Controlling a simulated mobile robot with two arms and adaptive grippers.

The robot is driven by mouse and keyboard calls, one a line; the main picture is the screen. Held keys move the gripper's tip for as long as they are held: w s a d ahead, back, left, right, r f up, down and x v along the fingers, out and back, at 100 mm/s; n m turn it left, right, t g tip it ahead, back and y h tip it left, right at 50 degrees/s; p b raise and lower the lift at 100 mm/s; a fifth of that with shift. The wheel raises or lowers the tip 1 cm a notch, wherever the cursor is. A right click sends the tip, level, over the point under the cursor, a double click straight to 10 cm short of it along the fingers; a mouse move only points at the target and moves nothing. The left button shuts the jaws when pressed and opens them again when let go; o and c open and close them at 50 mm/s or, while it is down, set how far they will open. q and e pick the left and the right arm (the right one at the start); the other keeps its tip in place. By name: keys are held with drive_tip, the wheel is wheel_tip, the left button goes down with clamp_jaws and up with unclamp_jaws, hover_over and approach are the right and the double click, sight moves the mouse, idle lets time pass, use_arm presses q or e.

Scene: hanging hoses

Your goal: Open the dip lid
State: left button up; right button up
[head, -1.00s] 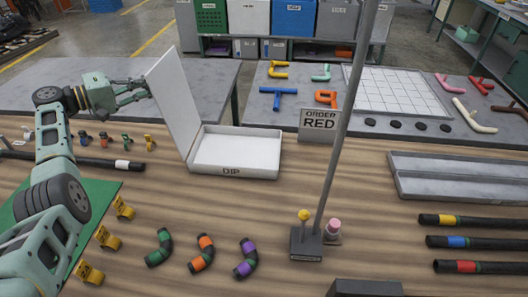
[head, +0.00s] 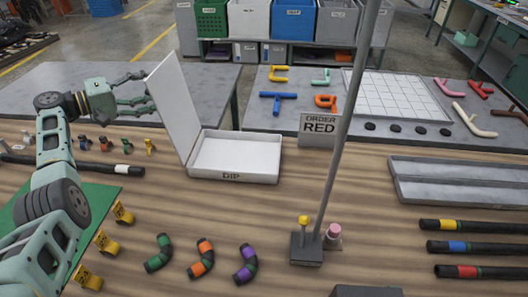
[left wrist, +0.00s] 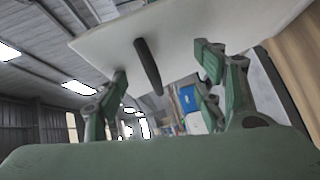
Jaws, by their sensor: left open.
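The white DIP box (head: 235,157) stands on the wooden table with its label on the front. Its lid (head: 172,105) stands up at the left side of the box, leaning outward to the left, so the inside of the box shows empty. My left gripper (head: 150,92) is open and empty behind the lid's upper edge, and the lid partly hides it. In the left wrist view the pale lid (left wrist: 190,30) with a dark handle (left wrist: 148,67) is above and between the spread fingers (left wrist: 165,85). I cannot tell whether they touch. My right gripper is not seen.
A sign reading ORDER RED (head: 319,128) stands right of the box. A grey post (head: 340,130) rises from a dark base in front of it. Several coloured hose pieces (head: 202,258) lie at the front. A grey tray (head: 460,180) is at the right.

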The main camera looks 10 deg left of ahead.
use_arm(q)
drive_tip(key=shift+a, duration=0.1)
drive_tip(key=v, duration=0.7)
drive_tip(key=shift+p, duration=0.4)
drive_tip(key=shift+r, duration=0.15)
